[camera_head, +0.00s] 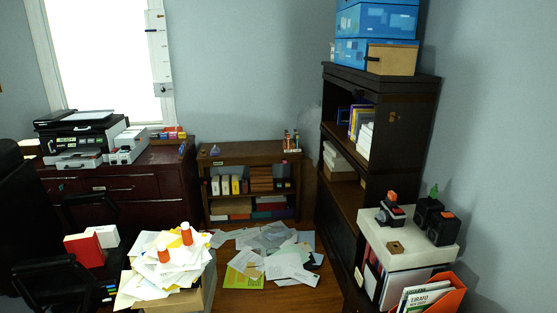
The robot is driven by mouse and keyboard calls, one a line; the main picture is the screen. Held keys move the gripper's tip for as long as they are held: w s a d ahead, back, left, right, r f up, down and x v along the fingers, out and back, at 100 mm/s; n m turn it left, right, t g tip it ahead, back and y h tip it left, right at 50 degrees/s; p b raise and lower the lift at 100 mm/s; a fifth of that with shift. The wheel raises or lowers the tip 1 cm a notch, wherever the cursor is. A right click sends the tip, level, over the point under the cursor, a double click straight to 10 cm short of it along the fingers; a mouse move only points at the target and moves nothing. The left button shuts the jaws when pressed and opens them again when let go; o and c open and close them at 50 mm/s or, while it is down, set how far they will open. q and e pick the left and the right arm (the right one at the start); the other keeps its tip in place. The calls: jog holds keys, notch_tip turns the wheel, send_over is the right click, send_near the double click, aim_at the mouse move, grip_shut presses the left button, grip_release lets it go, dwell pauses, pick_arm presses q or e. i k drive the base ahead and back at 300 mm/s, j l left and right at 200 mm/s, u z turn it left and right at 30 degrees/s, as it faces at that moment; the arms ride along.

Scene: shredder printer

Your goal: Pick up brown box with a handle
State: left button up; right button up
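A light brown box (393,59) sits on top of the tall dark bookcase (385,80). A small dark mark that may be its handle (372,59) shows at its left side. The box stands in front of stacked blue boxes (362,20) and hides part of them. Another brown box (205,295) stands low in the front, under a heap of papers, with its lower part cut off by the frame. I cannot see a handle on it. Neither of my grippers is in view.
Loose papers (280,262) cover much of the wooden surface in front. A white cabinet (415,248) with dark gadgets stands at the right, near an orange file holder (440,296). A black chair (35,225) is at the left. A printer (85,135) stands on a dark dresser.

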aim_at(383, 59)
jog(key=i+j+z, duration=0.15)
jog(key=i+z, duration=0.3)
jog(key=i+j+z, duration=0.4)
jog(key=i, duration=0.2)
jog(key=i+j+z, duration=0.45)
jog(key=i+l, duration=0.05)
